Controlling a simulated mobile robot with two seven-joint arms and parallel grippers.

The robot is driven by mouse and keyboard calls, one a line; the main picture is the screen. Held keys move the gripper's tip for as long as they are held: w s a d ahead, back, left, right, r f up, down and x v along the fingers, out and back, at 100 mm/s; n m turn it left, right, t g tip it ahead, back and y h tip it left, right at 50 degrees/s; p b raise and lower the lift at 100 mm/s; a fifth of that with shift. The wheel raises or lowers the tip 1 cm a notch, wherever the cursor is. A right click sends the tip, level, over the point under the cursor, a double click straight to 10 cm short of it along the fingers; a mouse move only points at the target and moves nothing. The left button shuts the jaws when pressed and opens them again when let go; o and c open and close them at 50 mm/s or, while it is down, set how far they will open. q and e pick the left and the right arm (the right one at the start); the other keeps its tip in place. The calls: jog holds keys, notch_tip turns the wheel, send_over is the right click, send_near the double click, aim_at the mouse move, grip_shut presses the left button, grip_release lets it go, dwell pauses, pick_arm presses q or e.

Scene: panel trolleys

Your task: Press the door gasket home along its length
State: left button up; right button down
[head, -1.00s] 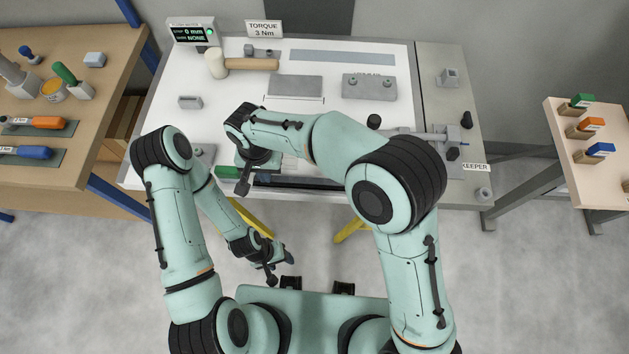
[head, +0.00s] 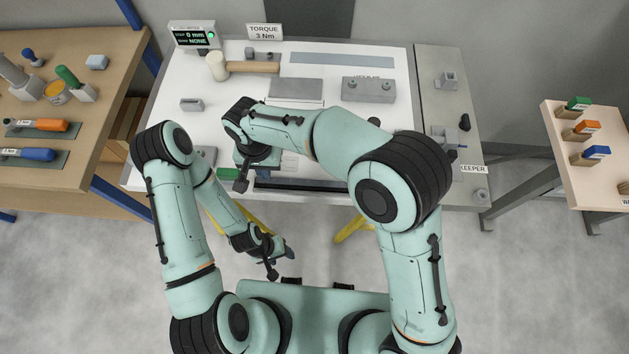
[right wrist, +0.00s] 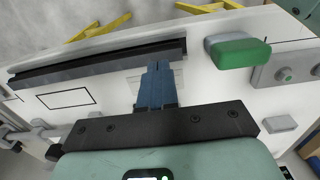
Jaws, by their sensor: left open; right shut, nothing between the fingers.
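The door gasket is a dark strip (head: 310,185) along the front edge of the white panel (head: 330,60). In the right wrist view it is a long black strip (right wrist: 100,65) running from the left to just past the fingertips. My right gripper (head: 263,173) is over the strip's left end in the head view. Its blue fingers (right wrist: 158,70) are shut with nothing between them, their tips close to the strip's near side. I cannot tell whether they touch it. My left gripper (head: 289,253) is open and empty, low in front of the panel's table.
A green-topped block (right wrist: 237,50) sits close beside the right fingers. A mallet (head: 240,66), grey blocks (head: 368,90) and a display (head: 193,36) are further back. A wooden bench (head: 60,100) stands left, a small stand (head: 590,175) right.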

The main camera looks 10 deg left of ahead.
jog(key=shift+r, duration=0.15)
jog(key=shift+r, duration=0.25)
jog(key=shift+w+r+p, duration=0.1)
jog(key=shift+r+p, duration=0.8)
jog(key=shift+r, duration=0.85)
pick_arm(q)
jog(key=shift+w+r, duration=1.2)
jog(key=shift+w, duration=0.05)
jog(key=shift+s, duration=0.1)
pick_arm(e)
jog(key=shift+s, duration=0.2)
jog(key=shift+w, duration=0.1)
